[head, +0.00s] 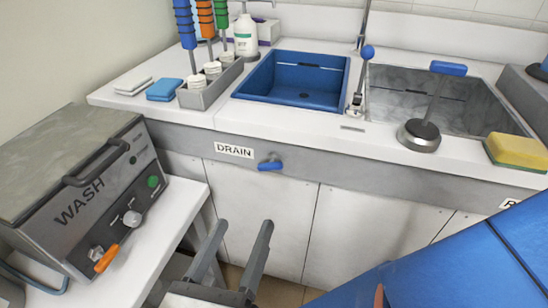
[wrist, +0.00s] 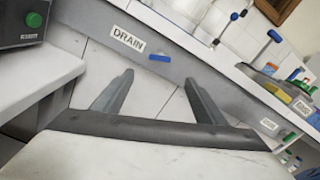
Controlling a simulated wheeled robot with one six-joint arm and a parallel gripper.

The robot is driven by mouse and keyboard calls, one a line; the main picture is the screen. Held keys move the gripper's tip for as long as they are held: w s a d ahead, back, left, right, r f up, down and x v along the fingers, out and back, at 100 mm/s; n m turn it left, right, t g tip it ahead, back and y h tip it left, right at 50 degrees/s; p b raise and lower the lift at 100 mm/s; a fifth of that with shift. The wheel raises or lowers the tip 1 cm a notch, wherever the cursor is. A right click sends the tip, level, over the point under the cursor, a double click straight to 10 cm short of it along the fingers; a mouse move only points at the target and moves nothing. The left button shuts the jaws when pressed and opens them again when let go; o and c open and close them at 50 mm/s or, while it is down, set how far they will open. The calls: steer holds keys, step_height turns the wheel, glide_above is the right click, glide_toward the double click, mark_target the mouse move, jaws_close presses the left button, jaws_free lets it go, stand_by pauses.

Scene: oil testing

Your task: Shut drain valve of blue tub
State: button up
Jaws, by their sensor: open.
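The drain valve (head: 270,164) is a small blue handle on the grey front panel below the blue tub (head: 249,90), just right of the DRAIN label (head: 234,150). In the head view its handle lies roughly level. The valve also shows in the wrist view (wrist: 160,58), beyond my fingers and above the gap between them. My gripper (head: 239,232) is open and empty, low in front of the cabinet and apart from the valve. It also shows in the wrist view (wrist: 158,82). The inside of the valve is hidden.
A grey WASH machine (head: 84,190) stands on a white side table (head: 183,212) at left. A steel sink (head: 435,92) with a blue-handled plunger-like tool (head: 421,128) and a yellow sponge (head: 516,152) lie right. Blue panels (head: 450,268) fill the lower right. Space before the valve looks clear.

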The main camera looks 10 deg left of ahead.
mark_target(269, 169)
steer(key=w, duration=0.5)
steer(key=w+d, duration=0.1)
steer(key=w, duration=1.1)
steer(key=shift+d, duration=0.15)
steer(key=c, duration=1.1)
